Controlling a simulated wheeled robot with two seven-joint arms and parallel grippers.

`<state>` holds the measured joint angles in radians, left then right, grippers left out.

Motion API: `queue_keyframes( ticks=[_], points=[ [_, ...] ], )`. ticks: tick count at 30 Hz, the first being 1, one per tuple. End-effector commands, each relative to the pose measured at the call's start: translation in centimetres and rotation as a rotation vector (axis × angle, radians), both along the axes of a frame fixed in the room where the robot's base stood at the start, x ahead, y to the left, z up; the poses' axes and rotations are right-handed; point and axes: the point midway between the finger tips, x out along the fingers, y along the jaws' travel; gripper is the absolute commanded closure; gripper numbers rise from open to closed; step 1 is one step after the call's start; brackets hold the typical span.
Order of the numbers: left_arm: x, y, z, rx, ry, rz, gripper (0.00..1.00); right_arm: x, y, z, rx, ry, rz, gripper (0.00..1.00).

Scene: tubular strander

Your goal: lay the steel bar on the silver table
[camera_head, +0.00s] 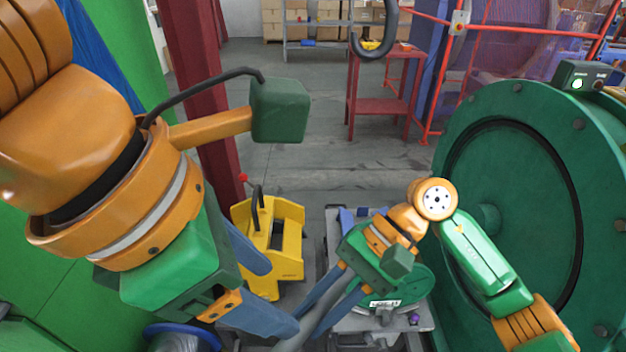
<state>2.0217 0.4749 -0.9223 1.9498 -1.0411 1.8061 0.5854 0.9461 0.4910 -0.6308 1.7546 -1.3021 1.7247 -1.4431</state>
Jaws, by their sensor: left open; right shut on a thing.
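My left gripper (283,298) is large in the left foreground, with its two blue-grey fingers apart and nothing seen between them. My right gripper (311,322) is lower and farther right, its fingers pointing down-left. It is shut on a grey bar, seemingly the steel bar (291,339), which shows near the bottom edge close to the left gripper's lower finger. The bar's lower end is out of view. The silver table (418,312) is partly hidden behind my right gripper and arm. A green round part with a white label (383,303) is on it.
A yellow stand (289,262) is just beyond my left fingers. A large green wheel-like machine part (465,150) fills the right side. A red table (378,105) stands farther back. Grey floor (320,160) is clear in the middle. A blue-rimmed round thing (195,331) is bottom left.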

Motion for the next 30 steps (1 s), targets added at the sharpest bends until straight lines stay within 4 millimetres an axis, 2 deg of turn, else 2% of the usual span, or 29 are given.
queue_keyframes(
  ticks=[2,5,13,18,21,25,30],
  points=[
    [0.0,-0.3,0.0,0.028,-0.022,-0.075,0.35,0.0,0.2,0.0,0.003,0.000,0.019,1.00],
    [-0.1,-1.0,-0.1,0.121,-0.095,-0.337,0.35,0.0,0.2,-0.1,0.003,0.000,0.022,1.00],
    [-0.4,-3.5,-1.0,0.484,-0.288,-1.472,0.35,0.0,0.2,0.0,0.003,-0.001,0.019,1.00],
    [-0.5,-4.6,-1.6,0.637,-0.287,-2.155,0.35,0.0,0.2,0.0,0.004,-0.001,0.019,1.00],
    [-0.6,-5.0,-1.9,0.674,-0.254,-2.452,0.35,0.0,0.2,0.0,0.004,-0.001,0.019,1.00],
    [-0.6,-5.3,-2.1,0.687,-0.216,-2.679,0.35,0.0,0.2,0.0,0.004,-0.001,0.019,1.00],
    [-0.3,-5.0,-3.6,0.677,-0.195,-2.760,0.35,0.0,0.2,0.0,0.004,-0.001,0.019,1.00]
  ],
)
